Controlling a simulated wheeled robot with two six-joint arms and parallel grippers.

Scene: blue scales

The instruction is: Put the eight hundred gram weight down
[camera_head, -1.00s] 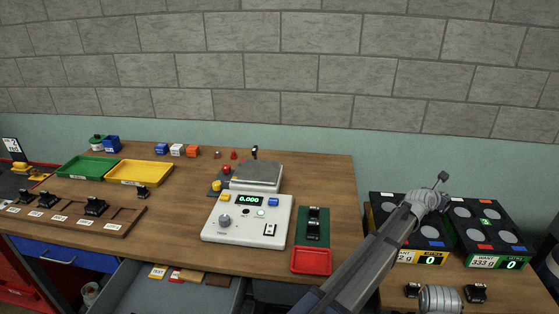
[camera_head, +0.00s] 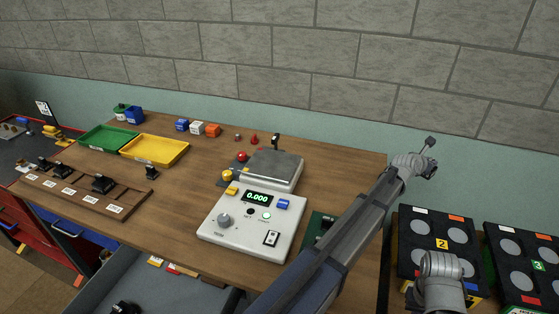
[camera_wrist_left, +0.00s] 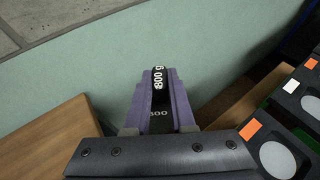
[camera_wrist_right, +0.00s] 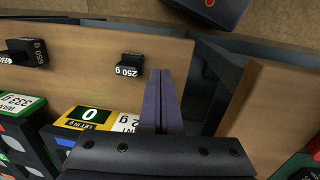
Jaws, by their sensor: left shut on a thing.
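My left gripper (camera_wrist_left: 158,80) is shut on the black eight hundred gram weight (camera_wrist_left: 158,98), whose white 800 g label faces its wrist camera. In the head view the weight (camera_head: 431,142) is held up near the wall, past the wooden bench's right end. My right gripper (camera_wrist_right: 163,88) looks shut and empty, its fingers side by side; in the head view its arm covers part of the box marked 2 (camera_head: 441,244). The scale (camera_head: 250,222) reads 0.000 and its grey pan (camera_head: 274,165) is empty.
A box marked 3 (camera_head: 525,270) stands at the right. The weight rack (camera_head: 75,193), green tray (camera_head: 107,139) and yellow tray (camera_head: 155,150) are on the bench's left. A 250 g weight (camera_wrist_right: 130,65) lies on wood in the right wrist view. An open drawer (camera_head: 160,285) juts out in front.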

